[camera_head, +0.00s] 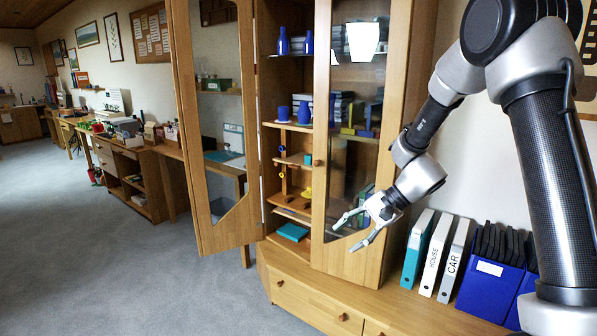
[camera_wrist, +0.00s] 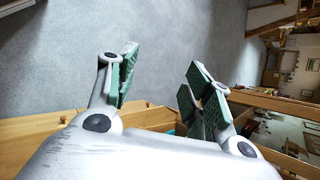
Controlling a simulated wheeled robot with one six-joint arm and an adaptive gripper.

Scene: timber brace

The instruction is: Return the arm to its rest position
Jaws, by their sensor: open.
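My gripper (camera_head: 357,232) is in front of the right glass door (camera_head: 347,255) of the wooden cabinet, low down by the cabinet's base. Its fingers are spread apart and nothing is between them. In the wrist view my gripper (camera_wrist: 155,85) shows two green-padded fingers with a wide gap, and grey carpet (camera_wrist: 190,40) beyond. My arm comes in from the upper right and bends down to the gripper.
The left cabinet door (camera_head: 218,150) stands swung open. Shelves hold blue vases (camera_head: 283,42), boxes and a teal book (camera_head: 292,232). Binders (camera_head: 437,255) and a blue file box (camera_head: 490,285) stand at the right. A long desk (camera_head: 150,150) runs along the left wall.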

